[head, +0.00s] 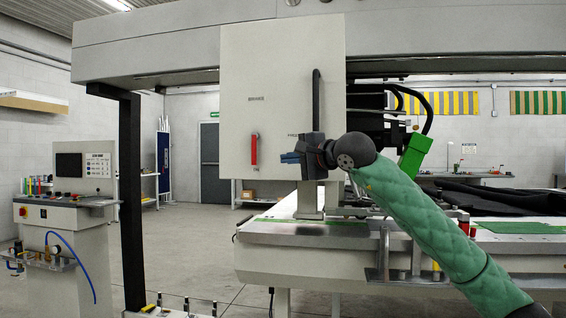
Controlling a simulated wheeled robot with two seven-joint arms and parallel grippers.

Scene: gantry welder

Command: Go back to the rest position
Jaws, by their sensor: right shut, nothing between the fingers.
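My right arm, in a green sleeve, reaches in from the lower right of the head view. Its dark right gripper (290,158) points left, in front of the lower part of the welder's white cabinet (248,90). The fingers are shut with nothing seen between them. A red handle (254,149) on the cabinet shows just left of the fingertips, and I cannot tell the gap in depth. My left gripper is not in view.
The welder's bed (270,238) lies below my right gripper. Dark fabric (500,197) lies at its right. A control console (75,220) stands at the left, next to a black post (131,200). Open floor (195,240) shows between post and bed.

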